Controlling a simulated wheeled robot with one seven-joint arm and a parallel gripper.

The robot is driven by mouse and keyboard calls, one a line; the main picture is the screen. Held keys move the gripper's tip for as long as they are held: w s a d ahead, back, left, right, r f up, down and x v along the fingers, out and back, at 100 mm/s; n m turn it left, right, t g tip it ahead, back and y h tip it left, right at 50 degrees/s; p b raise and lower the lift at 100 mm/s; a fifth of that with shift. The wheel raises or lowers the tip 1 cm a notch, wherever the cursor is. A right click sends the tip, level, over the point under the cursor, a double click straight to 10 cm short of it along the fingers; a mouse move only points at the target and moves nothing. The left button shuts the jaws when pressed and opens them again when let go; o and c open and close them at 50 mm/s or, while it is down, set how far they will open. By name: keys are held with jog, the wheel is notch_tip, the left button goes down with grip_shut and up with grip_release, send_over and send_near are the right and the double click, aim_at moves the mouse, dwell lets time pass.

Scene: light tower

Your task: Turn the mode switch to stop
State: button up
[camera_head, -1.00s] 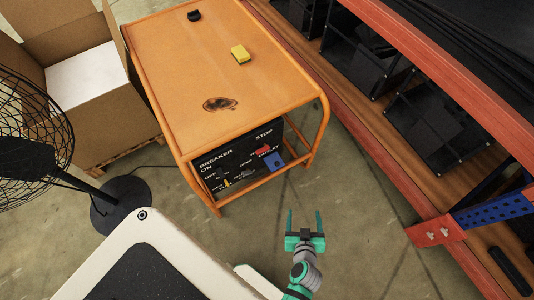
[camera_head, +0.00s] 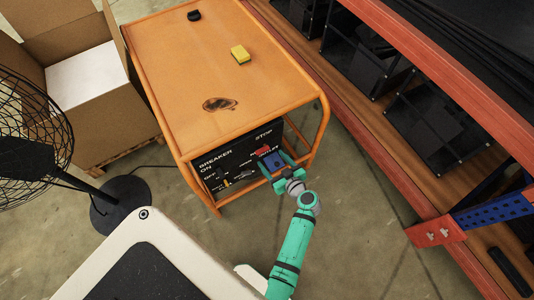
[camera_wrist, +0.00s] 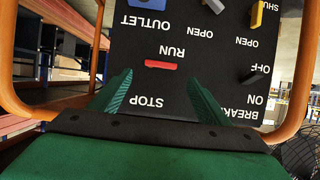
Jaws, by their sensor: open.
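The mode switch, a red bar handle (camera_wrist: 163,66), sits on a black panel (camera_wrist: 200,105) between the words RUN and STOP. The wrist view shows the panel upside down. The bar lies nearly crosswise, closer to RUN. My gripper (camera_wrist: 157,79) is open, its two green fingers pointing at the panel with the red bar between and just beyond their tips in that picture. I cannot tell whether they touch the panel. In the head view my gripper (camera_head: 274,163) is at the panel's right end, close to the red switch (camera_head: 262,149).
An orange tubular frame (camera_head: 318,130) surrounds the panel. A fan (camera_head: 30,150) stands left; shelving (camera_head: 440,232) stands right.

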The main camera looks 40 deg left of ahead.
aim_at(263, 149)
jog(key=x, duration=0.4)
jog(key=shift+s+a, duration=0.1)
jog(key=shift+a, duration=0.15)
jog(key=shift+x, duration=0.75)
jog(key=shift+f, duration=0.1)
jog(key=shift+w+d, duration=0.1)
jog(key=shift+w, duration=0.1)
jog(key=c, duration=1.1)
